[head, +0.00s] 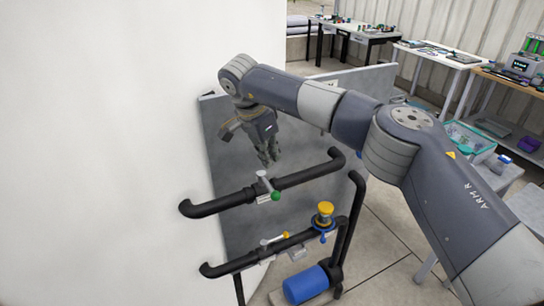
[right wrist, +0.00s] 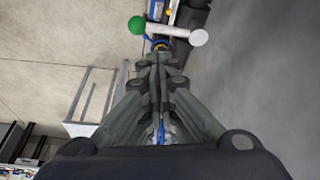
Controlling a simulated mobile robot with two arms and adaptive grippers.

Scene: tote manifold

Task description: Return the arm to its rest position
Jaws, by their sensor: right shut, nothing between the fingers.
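My right arm, marked "ARM R", reaches in from the right in the head view and bends down at the wrist. My right gripper (head: 270,157) hangs above the upper black pipe, in front of the grey panel, apart from the pipe. In the right wrist view its fingers (right wrist: 158,52) are together with nothing between them. Past the fingertips are a green ball (right wrist: 137,25) and a white round end (right wrist: 198,37) of a valve. My left gripper is not in view.
The upper black pipe (head: 232,201) carries a valve with a green knob (head: 275,196). A white wall fills the left. Tables and a teal tote (head: 470,141) stand right.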

